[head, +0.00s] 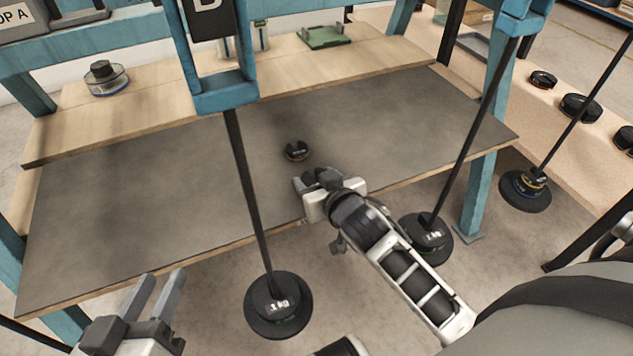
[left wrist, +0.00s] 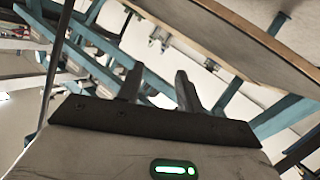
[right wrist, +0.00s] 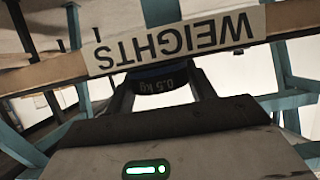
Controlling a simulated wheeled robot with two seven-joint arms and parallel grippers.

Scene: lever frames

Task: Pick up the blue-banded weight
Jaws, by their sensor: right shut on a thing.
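The blue-banded weight (right wrist: 160,82), dark and marked 0.5 kg, sits between the fingers of my right gripper (right wrist: 162,98) in the right wrist view. A blue strip shows along its edge. In the head view my right gripper (head: 316,182) is shut on this dark weight near the front edge of the grey-topped table; the blue band is hard to make out there. My left gripper (head: 155,295) is open and empty at the lower left, in front of the table. Its parted fingers also show in the left wrist view (left wrist: 160,88).
A small dark weight with a yellowish band (head: 297,152) lies on the grey mat (head: 150,190). Hanging rods carry weight stacks (head: 278,304), (head: 427,236), (head: 526,188). Blue posts frame the table. More dark weights (head: 580,106) sit on the right-hand table. The mat's left is clear.

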